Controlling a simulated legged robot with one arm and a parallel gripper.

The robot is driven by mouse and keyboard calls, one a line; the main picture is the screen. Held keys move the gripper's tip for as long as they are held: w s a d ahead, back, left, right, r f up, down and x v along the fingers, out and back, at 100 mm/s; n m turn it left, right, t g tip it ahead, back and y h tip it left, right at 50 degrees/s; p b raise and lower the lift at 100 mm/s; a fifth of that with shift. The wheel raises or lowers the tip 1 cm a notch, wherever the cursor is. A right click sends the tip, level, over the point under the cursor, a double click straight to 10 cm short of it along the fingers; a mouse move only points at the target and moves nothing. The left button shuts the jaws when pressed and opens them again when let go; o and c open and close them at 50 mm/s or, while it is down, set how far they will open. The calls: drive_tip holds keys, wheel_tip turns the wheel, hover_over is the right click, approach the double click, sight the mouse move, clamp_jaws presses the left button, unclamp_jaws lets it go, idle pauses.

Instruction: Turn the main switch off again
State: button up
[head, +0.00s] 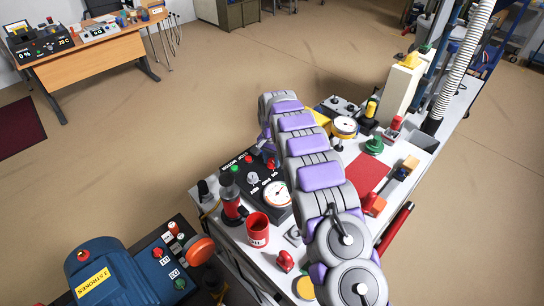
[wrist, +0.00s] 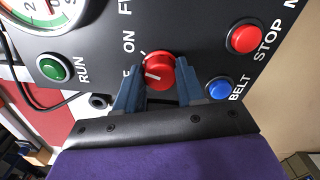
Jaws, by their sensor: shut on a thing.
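The main switch is a red round knob (wrist: 160,66) with a white mark, on a dark control panel (wrist: 200,35) in the wrist view. The white mark points to the left side of the picture. The word ON stands up and left of the knob; another label is mostly hidden behind a finger. My gripper (wrist: 161,78) has its blue fingers on both sides of the knob and is shut on it.
Around the knob are a green RUN button (wrist: 54,68), a red STOP button (wrist: 243,39), a blue BELT button (wrist: 220,87) and a gauge (wrist: 40,12). In the head view a red mug (head: 257,230) stands before the panel, and a blue motor (head: 105,270) is at lower left.

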sight(272, 160)
drive_tip(key=n+p, duration=0.1)
drive_tip(key=n, duration=0.2)
drive_tip(key=n+p, duration=0.1)
drive_tip(key=n, duration=0.1)
drive_tip(key=shift+w+r+n+p, duration=0.15)
drive_tip(key=shift+r+n+p, duration=0.1)
drive_tip(key=shift+n+p, duration=0.9)
drive_tip(key=shift+n, duration=1.35)
drive_tip(key=o, duration=1)
drive_tip(key=shift+f, duration=0.2)
drive_tip(key=shift+a+r+p, duration=0.1)
drive_tip(key=shift+r+p, duration=0.4)
drive_tip(key=shift+r, duration=8.1)
